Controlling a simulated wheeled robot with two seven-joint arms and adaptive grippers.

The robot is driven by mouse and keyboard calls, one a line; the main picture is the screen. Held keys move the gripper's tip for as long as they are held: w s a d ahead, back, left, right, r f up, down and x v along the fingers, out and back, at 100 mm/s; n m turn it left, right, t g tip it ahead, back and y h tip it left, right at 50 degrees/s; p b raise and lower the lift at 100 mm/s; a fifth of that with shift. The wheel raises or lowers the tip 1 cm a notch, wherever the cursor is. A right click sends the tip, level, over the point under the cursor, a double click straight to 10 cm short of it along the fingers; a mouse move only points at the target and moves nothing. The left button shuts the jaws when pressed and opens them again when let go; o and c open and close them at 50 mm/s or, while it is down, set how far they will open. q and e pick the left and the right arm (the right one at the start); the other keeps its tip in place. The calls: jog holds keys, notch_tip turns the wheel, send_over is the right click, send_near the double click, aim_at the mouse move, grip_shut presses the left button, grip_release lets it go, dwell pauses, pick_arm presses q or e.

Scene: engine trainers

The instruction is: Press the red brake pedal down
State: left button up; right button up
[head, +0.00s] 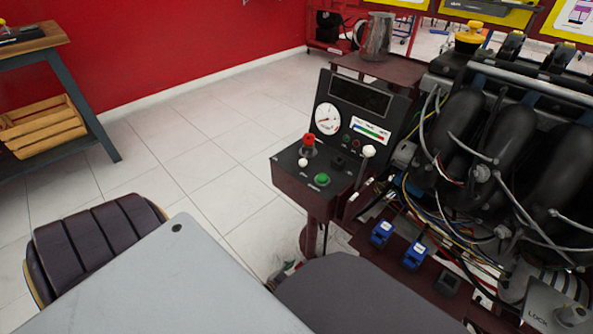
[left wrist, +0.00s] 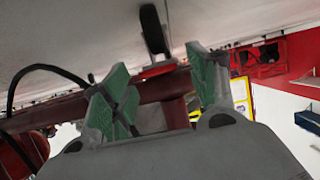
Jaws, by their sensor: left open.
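I cannot make out the red brake pedal for certain in either view. The engine trainer's dark red frame (left wrist: 75,112) crosses the left wrist view, which looks upside down with the floor at the top. A black wheel-like part (left wrist: 153,28) with a red piece (left wrist: 157,71) shows beyond my fingers. My left gripper (left wrist: 157,66) is open, its green-padded fingers apart with nothing held between them. In the head view only a small bit of my left gripper (head: 284,273) shows, low beside the trainer's stand and mostly hidden. My right gripper is in neither view.
The trainer's control panel (head: 322,178) carries a red knob (head: 308,141), a green button (head: 321,180) and a white-topped lever (head: 368,153). The engine (head: 475,130) with loose wires stands at right. A wooden crate (head: 44,128) sits on a bench shelf. Tiled floor (head: 190,140) is clear.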

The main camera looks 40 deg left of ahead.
pick_arm(q)
grip_shut()
dwell(0.4)
jog(key=shift+f+t, duration=0.6)
jog(key=shift+t, duration=0.1)
dwell(0.3)
dwell(0.4)
grip_release()
jog(key=shift+s, duration=0.1)
jog(key=shift+r, duration=0.4)
notch_tip(320, 180, up, 9)
jog(key=shift+r, duration=0.15)
dwell(1.5)
